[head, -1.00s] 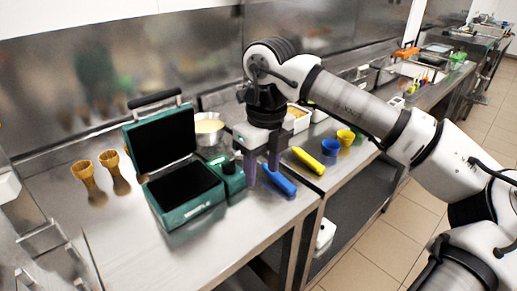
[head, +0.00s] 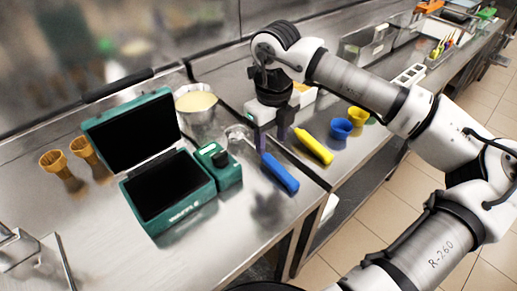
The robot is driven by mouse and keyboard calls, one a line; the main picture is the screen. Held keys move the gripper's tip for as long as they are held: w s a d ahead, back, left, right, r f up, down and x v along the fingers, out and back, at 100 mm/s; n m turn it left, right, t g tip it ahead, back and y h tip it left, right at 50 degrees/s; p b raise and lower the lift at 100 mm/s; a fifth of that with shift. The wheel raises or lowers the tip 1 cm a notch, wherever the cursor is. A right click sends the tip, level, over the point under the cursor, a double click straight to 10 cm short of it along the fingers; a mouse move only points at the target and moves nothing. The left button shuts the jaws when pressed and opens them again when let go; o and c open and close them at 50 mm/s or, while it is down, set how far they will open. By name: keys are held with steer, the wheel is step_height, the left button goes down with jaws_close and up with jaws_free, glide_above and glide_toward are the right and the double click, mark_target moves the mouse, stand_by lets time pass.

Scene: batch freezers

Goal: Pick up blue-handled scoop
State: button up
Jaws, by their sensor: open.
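The blue-handled scoop lies on the steel counter; its blue handle (head: 280,173) points toward the front edge and its metal bowl (head: 238,135) lies toward the back, partly hidden by my gripper. The fingers look empty. I cannot tell how far above the counter the fingertips are.
A green waffle maker (head: 168,199) stands open to the left, with a green box (head: 219,168) beside it. A yellow-handled tool (head: 314,147) lies to the right. Blue (head: 340,128) and yellow (head: 357,116) cups, a bowl of batter (head: 197,104) and waffle cones (head: 58,166) stand around.

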mark_target(269, 158)
steer(key=shift+w+a+f+p, duration=0.15)
steer(key=shift+f+p, duration=0.55)
steer(key=shift+f, duration=1.1)
steer(key=shift+w+a+f+p, duration=0.1)
steer(key=shift+f+p, duration=0.55)
steer(key=shift+f, duration=1.1)
steer(key=shift+c, duration=0.5)
jaws_close()
